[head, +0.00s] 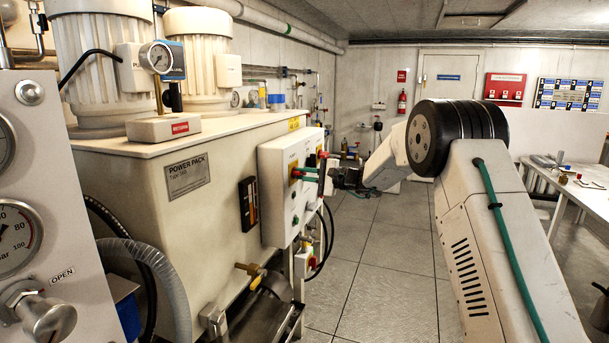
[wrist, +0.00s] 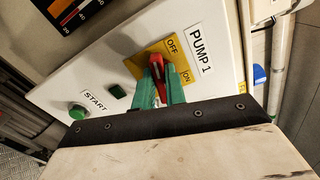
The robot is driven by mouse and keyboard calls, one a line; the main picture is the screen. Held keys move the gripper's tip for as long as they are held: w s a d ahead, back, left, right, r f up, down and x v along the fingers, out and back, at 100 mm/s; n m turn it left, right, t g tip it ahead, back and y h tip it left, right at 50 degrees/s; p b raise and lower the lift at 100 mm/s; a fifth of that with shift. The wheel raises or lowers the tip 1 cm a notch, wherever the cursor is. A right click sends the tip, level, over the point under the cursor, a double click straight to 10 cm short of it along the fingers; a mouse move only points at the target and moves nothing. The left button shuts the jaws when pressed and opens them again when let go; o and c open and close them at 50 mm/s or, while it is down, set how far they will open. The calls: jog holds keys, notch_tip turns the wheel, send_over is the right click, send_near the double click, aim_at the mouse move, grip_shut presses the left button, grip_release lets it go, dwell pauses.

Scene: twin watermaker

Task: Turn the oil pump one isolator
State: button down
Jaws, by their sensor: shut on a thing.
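The pump 1 isolator is a red rotary handle (wrist: 148,62) on a yellow plate (wrist: 186,49) marked OFF and ON, beside a PUMP 1 label in the wrist view. My gripper (wrist: 164,84) has its green fingers shut on the red handle. The fingers cover part of the handle, so its exact pointing is hard to read. In the head view my gripper (head: 305,174) reaches the front of the white control box (head: 273,197) from the right. The handle is mostly hidden there.
The power pack tank (head: 215,215) stands behind the box, with hoses below. Floor (head: 385,265) is clear right of the box. A table (head: 585,195) stands at far right.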

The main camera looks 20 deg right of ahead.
jog(key=shift+d+f+n, duration=0.1)
jog(key=shift+f+n, duration=0.1)
jog(key=shift+n, duration=1.2)
jog(key=c, duration=1.4)
grip_release()
jog(key=shift+c, duration=0.2)
jog(key=v, duration=0.8)
